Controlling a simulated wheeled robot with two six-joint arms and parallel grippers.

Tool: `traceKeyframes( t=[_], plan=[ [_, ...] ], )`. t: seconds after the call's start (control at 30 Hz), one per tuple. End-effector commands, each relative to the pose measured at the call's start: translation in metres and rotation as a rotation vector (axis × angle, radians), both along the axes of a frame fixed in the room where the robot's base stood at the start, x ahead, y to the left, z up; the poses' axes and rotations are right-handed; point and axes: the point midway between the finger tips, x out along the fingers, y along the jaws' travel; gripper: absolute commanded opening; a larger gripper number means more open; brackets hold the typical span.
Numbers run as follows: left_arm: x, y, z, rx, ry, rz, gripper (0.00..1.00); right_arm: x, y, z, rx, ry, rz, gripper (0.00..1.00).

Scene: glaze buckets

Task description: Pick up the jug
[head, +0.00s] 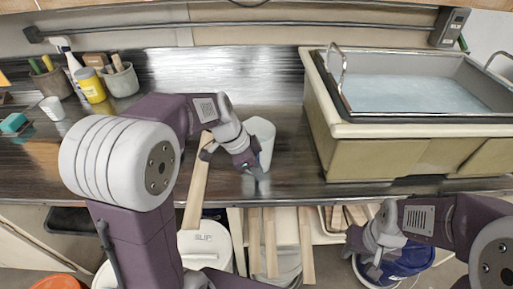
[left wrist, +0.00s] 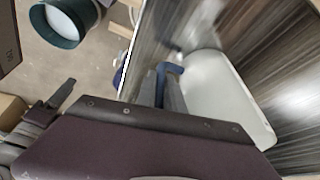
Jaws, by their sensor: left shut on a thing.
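The jug (head: 261,138) is a white vessel at the front part of the dark worktop, left of the big basin. My left gripper (head: 257,173) is at its near side, pointing down, shut on the jug. In the left wrist view the jug (left wrist: 222,98) looks pale and smooth, with a blue handle-like part (left wrist: 171,69) at the fingers. I cannot tell whether its base touches the worktop. My right gripper (head: 370,262) hangs low at the right, over a blue bucket and away from the jug; its jaw opening is unclear.
A large basin (head: 325,115) with a wire-handled tray of pale liquid fills the right of the worktop. A white cup (head: 52,108), a yellow jar (head: 90,85), a spray bottle and a tool pot (head: 122,82) stand at the left. White buckets (head: 205,247) and a blue bucket (head: 413,260) stand below.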

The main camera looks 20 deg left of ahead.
Motion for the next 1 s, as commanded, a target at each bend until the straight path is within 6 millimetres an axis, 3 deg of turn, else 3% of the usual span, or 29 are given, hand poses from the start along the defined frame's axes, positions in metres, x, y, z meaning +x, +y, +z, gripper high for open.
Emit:
traceKeyframes(
  t=[0.37, 0.8, 1.0],
  plan=[
    [0.001, 0.000, 0.003, 0.000, -0.006, 0.001, 0.00, 0.000, 0.000, 0.001, 0.000, 0.000, 0.000, 0.36],
    [0.001, 0.000, 0.089, 0.000, -0.007, -0.001, 0.00, 0.000, 0.000, 0.019, 0.000, 0.000, 0.000, 0.36],
    [0.001, 0.000, 0.102, -0.001, -0.005, 0.000, 0.00, 0.000, 0.000, 0.020, 0.000, 0.000, 0.000, 0.36]
  ],
)
